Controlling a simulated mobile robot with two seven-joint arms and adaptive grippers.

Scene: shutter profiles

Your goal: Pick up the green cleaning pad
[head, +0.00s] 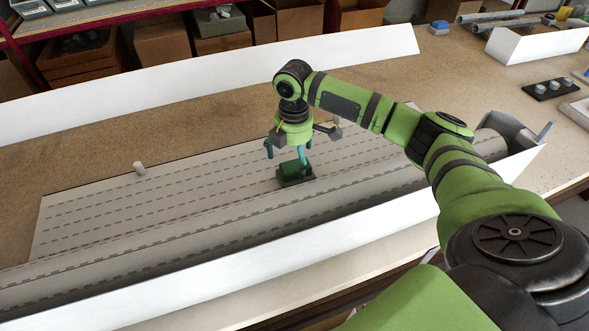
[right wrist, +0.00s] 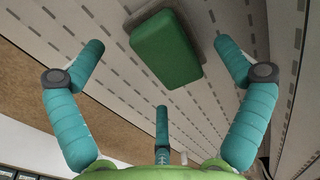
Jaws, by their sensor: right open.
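The green cleaning pad (head: 291,169) is a dark green rounded block lying on the pale slatted shutter profile (head: 130,215), near its middle. My right gripper (head: 286,152) points down just above the pad. Its teal fingers are spread. In the right wrist view the pad (right wrist: 166,48) lies tilted between the two side fingers, with a visible gap to each, and the third finger stands below it. Nothing is held. The fingers partly cover the pad in the head view. My left gripper does not show.
A small pale cylinder (head: 139,168) stands at the shutter's far edge. Long white panels (head: 210,77) run behind and in front. A white box (head: 535,44), pipes (head: 490,17) and a black tray (head: 546,90) are at the back right. Brown tabletop behind the shutter is mostly clear.

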